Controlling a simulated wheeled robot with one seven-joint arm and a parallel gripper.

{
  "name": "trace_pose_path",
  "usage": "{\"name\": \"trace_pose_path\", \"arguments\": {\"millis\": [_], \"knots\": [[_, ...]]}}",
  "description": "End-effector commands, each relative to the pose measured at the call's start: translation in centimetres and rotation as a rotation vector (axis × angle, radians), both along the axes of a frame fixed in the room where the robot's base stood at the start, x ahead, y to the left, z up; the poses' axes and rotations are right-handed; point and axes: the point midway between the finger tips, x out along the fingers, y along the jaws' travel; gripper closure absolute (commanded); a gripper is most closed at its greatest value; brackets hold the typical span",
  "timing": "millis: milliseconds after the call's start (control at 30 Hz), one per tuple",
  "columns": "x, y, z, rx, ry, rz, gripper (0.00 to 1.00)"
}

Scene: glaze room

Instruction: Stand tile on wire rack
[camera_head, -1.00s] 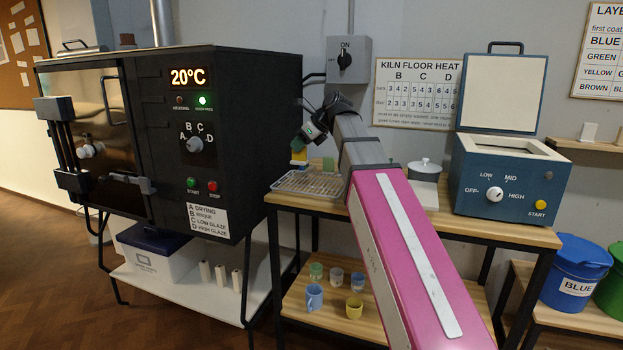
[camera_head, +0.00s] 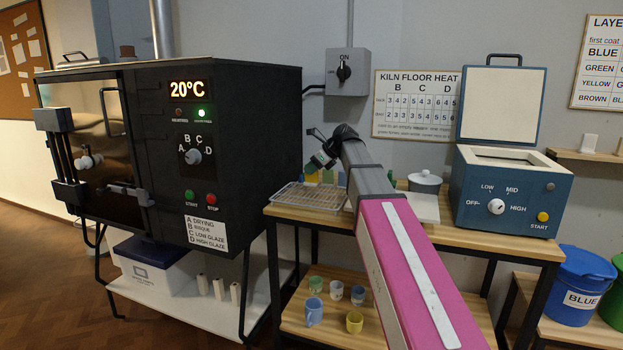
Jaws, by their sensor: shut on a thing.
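The wire rack (camera_head: 300,197) lies flat at the left end of the wooden table, close to the black kiln. My gripper (camera_head: 318,161) is above the back right part of the rack, with my arm reaching in from the front right. It is small and dark here. Just below it is a small tile (camera_head: 311,177), greenish with some yellow. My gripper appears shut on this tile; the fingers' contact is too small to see. Whether the tile touches the rack cannot be told. More small yellow and green pieces (camera_head: 328,177) show beside it, partly hidden by my arm.
The black kiln (camera_head: 245,150) stands close on the left, its display reading 20°C. On the table are a lidded grey pot (camera_head: 425,182) and a blue test kiln (camera_head: 510,200) with its lid up. Cups (camera_head: 314,312) stand on the lower shelf.

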Motion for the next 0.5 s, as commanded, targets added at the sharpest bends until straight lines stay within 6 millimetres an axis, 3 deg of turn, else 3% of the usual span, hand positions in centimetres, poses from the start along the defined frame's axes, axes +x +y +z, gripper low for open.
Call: {"name": "trace_pose_path", "arguments": {"millis": [233,500], "knots": [[-0.1,0.0,-3.2,0.001,0.001,0.000,1.00],[-0.1,0.0,-3.5,0.000,0.000,0.000,1.00]]}}
